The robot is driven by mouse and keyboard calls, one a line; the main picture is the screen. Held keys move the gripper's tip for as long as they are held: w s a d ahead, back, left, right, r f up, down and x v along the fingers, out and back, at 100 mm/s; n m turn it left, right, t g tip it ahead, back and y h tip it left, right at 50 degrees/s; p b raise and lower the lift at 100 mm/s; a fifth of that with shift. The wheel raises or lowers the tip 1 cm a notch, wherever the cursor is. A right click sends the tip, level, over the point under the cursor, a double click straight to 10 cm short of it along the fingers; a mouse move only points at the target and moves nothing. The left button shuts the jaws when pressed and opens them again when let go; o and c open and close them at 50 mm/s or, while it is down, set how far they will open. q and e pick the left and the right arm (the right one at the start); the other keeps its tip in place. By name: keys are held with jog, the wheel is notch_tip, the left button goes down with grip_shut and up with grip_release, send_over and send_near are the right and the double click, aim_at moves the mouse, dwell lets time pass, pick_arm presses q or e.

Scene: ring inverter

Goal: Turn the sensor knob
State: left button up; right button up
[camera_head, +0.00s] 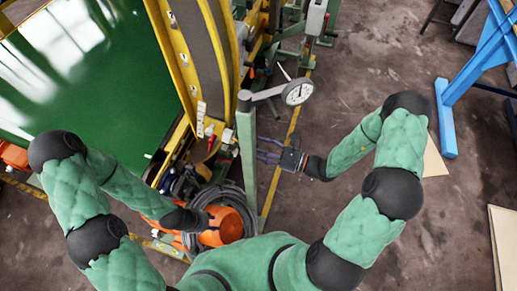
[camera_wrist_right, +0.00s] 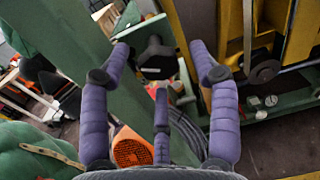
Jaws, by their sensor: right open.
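The likely sensor knob, a black lobed knob (camera_wrist_right: 157,58), shows in the right wrist view against a green post. I cannot make it out in the head view. My right gripper (camera_wrist_right: 160,75) is open, with its purple fingers spread to either side of the knob in the picture and a third finger below it. No contact shows. In the head view the right gripper (camera_head: 268,151) is just right of the upright green post (camera_head: 247,155). My left gripper (camera_head: 192,219) is low over the orange equipment; its fingers are not clear.
A round white dial (camera_head: 298,91) on an arm stands above the right gripper. A yellow-framed machine (camera_head: 182,60) and green surface (camera_head: 90,70) lie left. Coiled dark cable (camera_head: 226,192) lies by the post. A blue stand (camera_head: 448,120) is far right; floor between is mostly clear.

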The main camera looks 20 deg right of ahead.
pick_arm(q)
jog(key=shift+f, duration=0.1)
pick_arm(e)
jog(key=shift+w+a, duration=0.3)
jog(key=shift+a, duration=0.15)
jog(key=c, duration=1.1)
jog(key=shift+c, duration=0.2)
